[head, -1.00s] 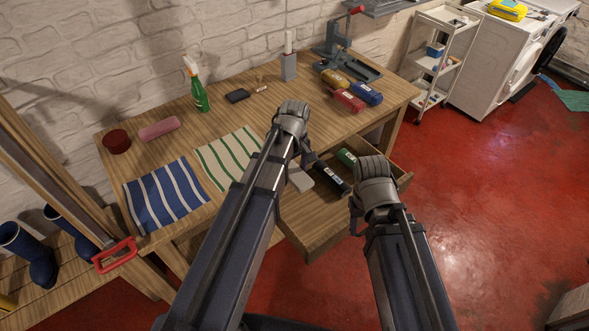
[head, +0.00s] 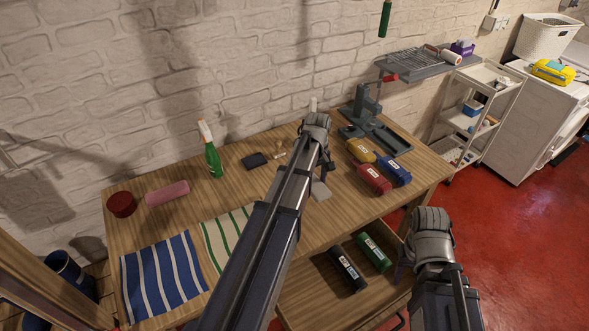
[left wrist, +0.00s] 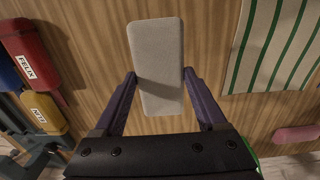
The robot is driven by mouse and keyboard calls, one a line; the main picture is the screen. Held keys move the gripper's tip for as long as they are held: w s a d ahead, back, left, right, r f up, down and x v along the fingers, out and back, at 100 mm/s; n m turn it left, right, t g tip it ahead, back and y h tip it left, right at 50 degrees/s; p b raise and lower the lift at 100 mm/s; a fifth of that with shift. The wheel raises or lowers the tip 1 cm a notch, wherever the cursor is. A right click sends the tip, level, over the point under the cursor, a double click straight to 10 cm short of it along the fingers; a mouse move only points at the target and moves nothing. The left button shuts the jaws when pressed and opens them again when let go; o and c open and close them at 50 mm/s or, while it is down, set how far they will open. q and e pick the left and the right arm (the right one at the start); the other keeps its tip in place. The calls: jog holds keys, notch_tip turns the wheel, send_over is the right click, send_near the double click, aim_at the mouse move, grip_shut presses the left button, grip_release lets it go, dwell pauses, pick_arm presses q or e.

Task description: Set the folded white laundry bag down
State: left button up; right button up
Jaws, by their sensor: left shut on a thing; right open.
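The folded white laundry bag is a flat, pale grey-white rectangle (left wrist: 157,60) between the fingers in the left wrist view. It also shows in the head view as a small pale patch (head: 320,191), partly hidden by my arm. My left gripper (head: 323,172) is shut on it, over the wooden table (head: 345,205). I cannot tell whether the bag touches the tabletop. My right gripper (head: 405,262) is open and empty, by the right side of the open drawer.
Red (head: 373,180), yellow (head: 360,150) and blue (head: 395,171) rolls lie right of the bag, near a grey press stand (head: 372,120). Green-striped (head: 222,238) and blue-striped (head: 163,277) cloths lie left. The open drawer (head: 305,292) holds black (head: 347,269) and green (head: 373,252) rolls.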

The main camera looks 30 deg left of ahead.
aim_at(312, 205)
pick_arm(q)
jog(key=shift+w+a, duration=0.15)
jog(key=shift+w, duration=0.15)
jog(key=shift+s+f+b, duration=0.1)
jog(key=shift+f+b, duration=0.2)
jog(key=shift+b, duration=0.15)
notch_tip(312, 205, down, 9)
jog(key=b, duration=0.9)
jog(key=shift+f, duration=0.1)
pick_arm(e)
notch_tip(312, 205, down, 10)
jog(key=shift+w+r, duration=0.1)
jog(key=shift+w, duration=0.05)
pick_arm(q)
jog(key=shift+f+b, duration=0.25)
jog(key=shift+b, duration=0.05)
pick_arm(e)
jog(key=shift+f, duration=0.25)
pick_arm(q)
jog(key=o, duration=1.3)
jog(key=shift+r, duration=0.1)
jog(key=shift+r, duration=0.1)
pick_arm(e)
jog(key=shift+r, duration=0.15)
